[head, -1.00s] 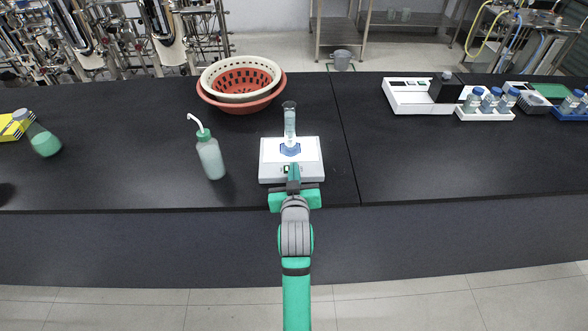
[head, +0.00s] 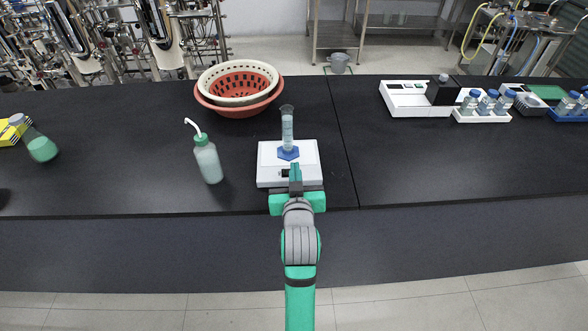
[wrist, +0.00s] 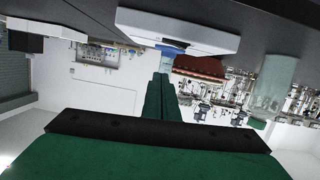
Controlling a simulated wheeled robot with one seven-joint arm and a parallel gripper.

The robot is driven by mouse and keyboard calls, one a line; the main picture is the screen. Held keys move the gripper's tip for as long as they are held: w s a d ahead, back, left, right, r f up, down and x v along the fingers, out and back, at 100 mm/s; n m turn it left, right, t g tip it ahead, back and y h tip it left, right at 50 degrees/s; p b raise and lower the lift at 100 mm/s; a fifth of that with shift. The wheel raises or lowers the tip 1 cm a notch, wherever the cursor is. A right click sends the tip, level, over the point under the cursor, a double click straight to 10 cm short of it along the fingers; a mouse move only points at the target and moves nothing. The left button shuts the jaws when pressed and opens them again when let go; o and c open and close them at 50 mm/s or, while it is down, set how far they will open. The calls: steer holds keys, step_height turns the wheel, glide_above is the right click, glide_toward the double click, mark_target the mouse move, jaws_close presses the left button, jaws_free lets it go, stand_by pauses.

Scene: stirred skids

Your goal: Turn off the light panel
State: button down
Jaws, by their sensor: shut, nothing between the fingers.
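A flat white panel-like device (head: 268,164) lies on the black bench, with a small dark display (head: 284,173) on its front part. I cannot tell whether it is lit. A clear measuring cylinder (head: 287,128) with a blue base stands upright on it. My gripper (head: 295,170) is shut and empty, over or at the panel's front edge, just right of the display. In the wrist view the shut fingers (wrist: 162,92) point toward the panel's edge (wrist: 180,30), which appears upside down. Contact cannot be told. The fingers hide part of the panel's front.
A wash bottle (head: 208,160) stands left of the panel. Nested baskets, the outer one red (head: 238,109), sit behind it. A white instrument (head: 405,100) and bottle racks (head: 482,116) stand at the right back. A flask (head: 40,146) is far left. Bench right of the panel is clear.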

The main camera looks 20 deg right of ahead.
steer(key=v, duration=0.7)
steer(key=shift+s, duration=0.25)
steer(key=shift+d, duration=0.15)
steer(key=s+a+f+n+y, duration=0.1)
steer(key=s+a+f, duration=0.4)
steer(key=s+f, duration=0.2)
steer(key=s+a+f+y, duration=0.1)
steer(key=s+a+f, duration=0.4)
steer(key=s+f, duration=0.15)
steer(key=s+a+y, duration=0.1)
steer(key=s+a, duration=0.2)
steer(key=s, duration=0.7)
steer(key=s+a+f+n+y, duration=0.1)
steer(key=s+a, duration=0.2)
steer(key=s, duration=0.7)
steer(key=shift+a+f+n+t, duration=0.3)
steer(key=shift+t, duration=0.1)
